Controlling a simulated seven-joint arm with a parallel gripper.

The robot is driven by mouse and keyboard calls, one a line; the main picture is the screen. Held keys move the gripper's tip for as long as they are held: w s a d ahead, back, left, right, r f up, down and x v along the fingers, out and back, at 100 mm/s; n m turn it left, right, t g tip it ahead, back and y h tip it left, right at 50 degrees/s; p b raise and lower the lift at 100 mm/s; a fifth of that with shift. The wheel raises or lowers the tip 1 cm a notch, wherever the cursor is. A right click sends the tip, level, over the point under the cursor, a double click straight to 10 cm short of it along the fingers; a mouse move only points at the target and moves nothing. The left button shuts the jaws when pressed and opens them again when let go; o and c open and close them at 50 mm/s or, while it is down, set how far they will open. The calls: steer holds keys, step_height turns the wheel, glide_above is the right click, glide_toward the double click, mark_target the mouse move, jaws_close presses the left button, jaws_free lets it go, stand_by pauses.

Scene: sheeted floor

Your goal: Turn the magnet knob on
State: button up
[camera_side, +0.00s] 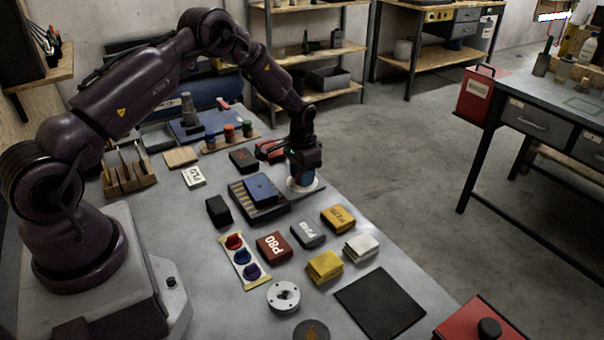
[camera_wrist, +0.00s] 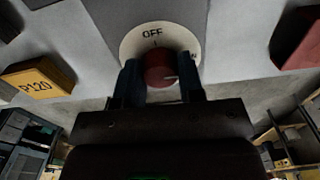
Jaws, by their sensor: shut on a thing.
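The magnet knob (camera_wrist: 158,66) is a dark red round knob on a white dial plate (camera_wrist: 133,42). The plate reads OFF at its top in the wrist view, and a partly hidden label shows at its right edge. In the side view my gripper (camera_side: 304,178) points down over the white dial plate (camera_side: 318,186), and hides the knob.
A slotted tray with a blue block (camera_side: 262,188) stands just left of the dial. Sanding blocks lie in front, including a yellow P120 block (camera_wrist: 38,80). A red block (camera_side: 270,150) sits close behind my gripper. A black mat (camera_side: 381,302) lies at the front right.

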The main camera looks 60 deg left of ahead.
steer(key=o, duration=0.9)
steer(key=shift+r, duration=0.15)
step_height(320, 180, up, 13)
steer(key=shift+f, duration=0.1)
